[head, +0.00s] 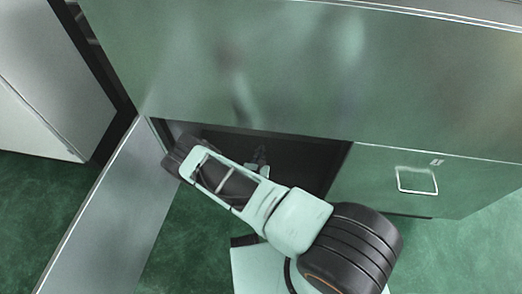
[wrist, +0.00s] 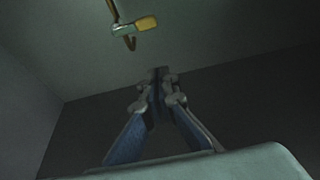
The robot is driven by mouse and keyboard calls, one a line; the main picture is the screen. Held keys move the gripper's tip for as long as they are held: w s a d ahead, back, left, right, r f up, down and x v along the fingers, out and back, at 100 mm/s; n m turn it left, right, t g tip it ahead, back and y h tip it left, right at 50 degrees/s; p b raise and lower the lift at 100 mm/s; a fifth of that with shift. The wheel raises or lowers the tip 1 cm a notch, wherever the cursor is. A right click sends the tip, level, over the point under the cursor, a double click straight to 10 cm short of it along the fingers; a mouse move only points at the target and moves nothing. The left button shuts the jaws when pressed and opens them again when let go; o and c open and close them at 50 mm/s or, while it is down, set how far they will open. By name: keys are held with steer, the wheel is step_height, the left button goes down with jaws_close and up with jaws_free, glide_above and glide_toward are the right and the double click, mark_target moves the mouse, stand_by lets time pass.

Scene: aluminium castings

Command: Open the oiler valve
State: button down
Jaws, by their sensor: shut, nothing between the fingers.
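The oiler valve (wrist: 124,31) hangs at the top of the wrist view, a small brass-coloured fitting on a thin curved pipe. Its short yellow handle (wrist: 147,23) points to the right. My gripper (wrist: 160,76) is shut and empty, with its fingertips together below the valve in the picture and apart from it. In the head view my gripper (head: 260,156) shows small and dark inside the open compartment. The valve is hidden in the head view.
The dark compartment (head: 318,168) is open below a large green machine panel (head: 250,65). Its door (head: 100,215) stands swung out at left. A closed panel with a pale handle (head: 417,180) is at right. Grey compartment walls (wrist: 25,100) surround my gripper.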

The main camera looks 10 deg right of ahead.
steer(key=b+x, duration=0.2)
steer(key=x, duration=0.6)
steer(key=shift+s+a+r, duration=0.1)
steer(key=shift+s+r, duration=0.15)
steer(key=shift+r, duration=0.8)
steer(key=shift+s+r, duration=0.2)
steer(key=shift+r, duration=0.8)
steer(key=shift+r, duration=0.1)
step_height(320, 180, up, 6)
steer(key=a+n+h+b, duration=0.2)
steer(key=n+h+b, duration=0.3)
steer(key=n, duration=0.5)
steer(key=shift+w, duration=0.35)
steer(key=shift+w+a, duration=0.15)
steer(key=shift+a, duration=0.25)
